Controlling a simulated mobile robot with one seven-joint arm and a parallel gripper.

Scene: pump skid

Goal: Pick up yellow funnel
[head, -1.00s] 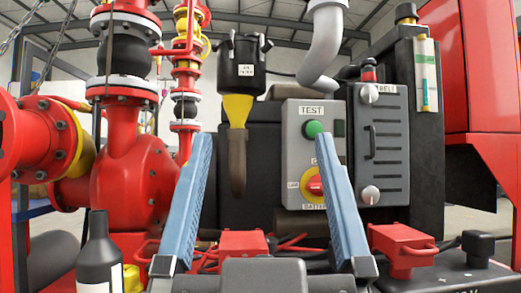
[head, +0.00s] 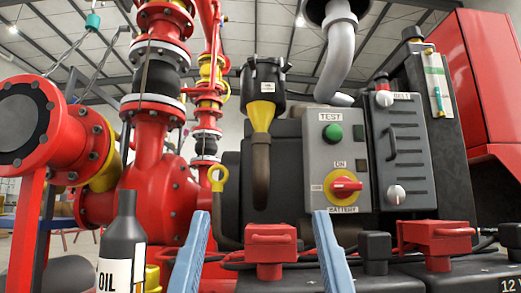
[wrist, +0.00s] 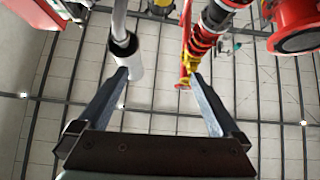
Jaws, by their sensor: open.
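The yellow funnel (head: 262,115) is in the middle of the head view, just below a black cylindrical housing (head: 263,78). A dark brown tube (head: 261,180) hangs below it, in front of a black block. I cannot make the funnel out in the wrist view. My gripper (head: 261,214) is open and empty; its two blue fingers stand wide apart at the lower middle of the head view, with their tips lower in the picture than the funnel. The fingers also show in the wrist view, with nothing between them.
A grey control panel (head: 336,155) stands right of the funnel. Red terminal covers (head: 270,250) and black batteries are low in front. An oil bottle (head: 123,250) stands at lower left, beside red pump piping (head: 150,180). A yellow ring handle (head: 217,178) is left of the tube.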

